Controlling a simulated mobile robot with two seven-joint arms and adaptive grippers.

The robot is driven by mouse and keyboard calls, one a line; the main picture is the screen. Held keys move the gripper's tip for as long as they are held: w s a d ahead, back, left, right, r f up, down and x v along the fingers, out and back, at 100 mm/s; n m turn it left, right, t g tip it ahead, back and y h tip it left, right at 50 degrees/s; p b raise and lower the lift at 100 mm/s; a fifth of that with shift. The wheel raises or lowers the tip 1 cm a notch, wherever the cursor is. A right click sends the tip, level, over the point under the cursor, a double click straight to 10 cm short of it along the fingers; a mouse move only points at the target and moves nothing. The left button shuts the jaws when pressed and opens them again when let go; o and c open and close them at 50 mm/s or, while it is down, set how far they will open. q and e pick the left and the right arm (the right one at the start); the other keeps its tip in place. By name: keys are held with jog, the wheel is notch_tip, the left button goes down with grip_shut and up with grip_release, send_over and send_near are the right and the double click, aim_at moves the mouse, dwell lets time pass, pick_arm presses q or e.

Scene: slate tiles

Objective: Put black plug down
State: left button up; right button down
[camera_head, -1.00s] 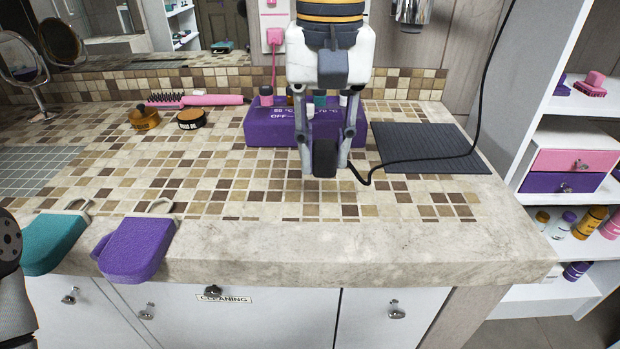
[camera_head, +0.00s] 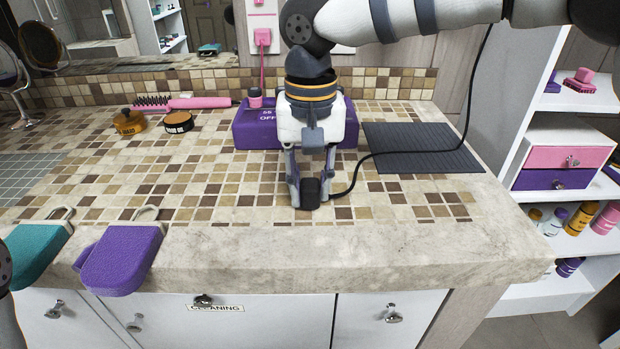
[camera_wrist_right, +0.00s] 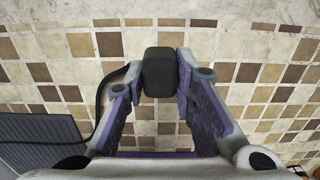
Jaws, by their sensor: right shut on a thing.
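The black plug (camera_head: 310,192) is a small dark block with a black cord running off to the right. My right gripper (camera_head: 309,190) is shut on it, low over the front part of the tiled counter (camera_head: 230,203). Whether the plug touches the tiles cannot be told for sure. In the right wrist view the plug (camera_wrist_right: 160,72) sits between the two fingertips, with its cord leaving on the left. My left gripper is not in view; only a dark piece of my left arm shows at the left edge.
A purple box (camera_head: 250,135) stands behind my right gripper, a dark ribbed mat (camera_head: 425,150) to its right. A pink brush (camera_head: 200,103) and two small jars lie behind. Tiles left of the gripper are clear.

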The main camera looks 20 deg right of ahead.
aim_at(310, 182)
jog(key=shift+f, duration=0.25)
jog(key=c, duration=1.3)
grip_release()
jog(key=shift+c, duration=0.2)
jog(key=shift+r, duration=0.1)
notch_tip(310, 182, up, 13)
